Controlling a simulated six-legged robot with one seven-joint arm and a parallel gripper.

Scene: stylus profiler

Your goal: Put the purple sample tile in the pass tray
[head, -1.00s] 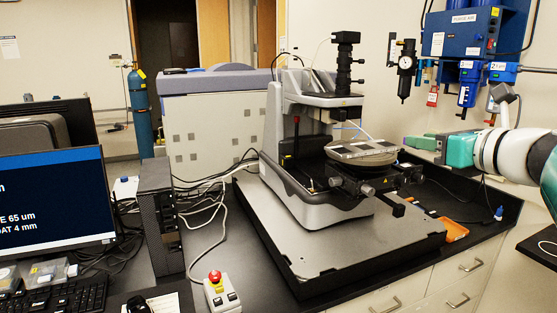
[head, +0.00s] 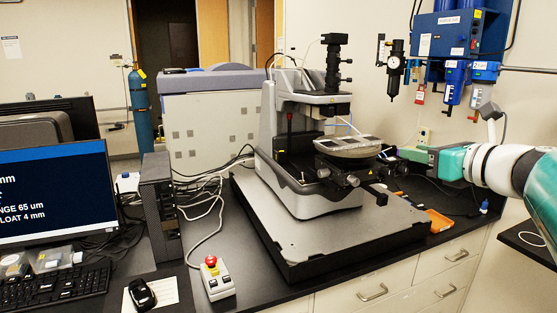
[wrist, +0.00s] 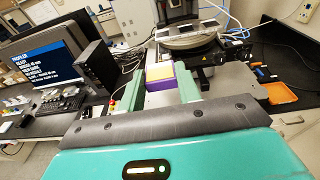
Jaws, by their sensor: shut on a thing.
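My gripper (wrist: 158,92) shows in the wrist view with its two green fingers shut on the purple sample tile (wrist: 152,87). The tile is a small purple block with a yellow patch on it. In the head view my gripper (head: 410,153) is at the right, close to the right side of the profiler's round stage; the tile cannot be made out there. A shallow orange tray (wrist: 282,93) lies on the black bench right of the profiler; it also shows in the head view (head: 439,220). I cannot read which tray is the pass tray.
The profiler (head: 300,150) stands on a grey slab (head: 330,240), its round stage (head: 348,153) carrying flat pieces. A red-button box (head: 216,278), monitor (head: 55,200) and computer tower (head: 160,205) are to the left. Air regulators (head: 395,70) hang on the wall behind. Cables lie about the bench.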

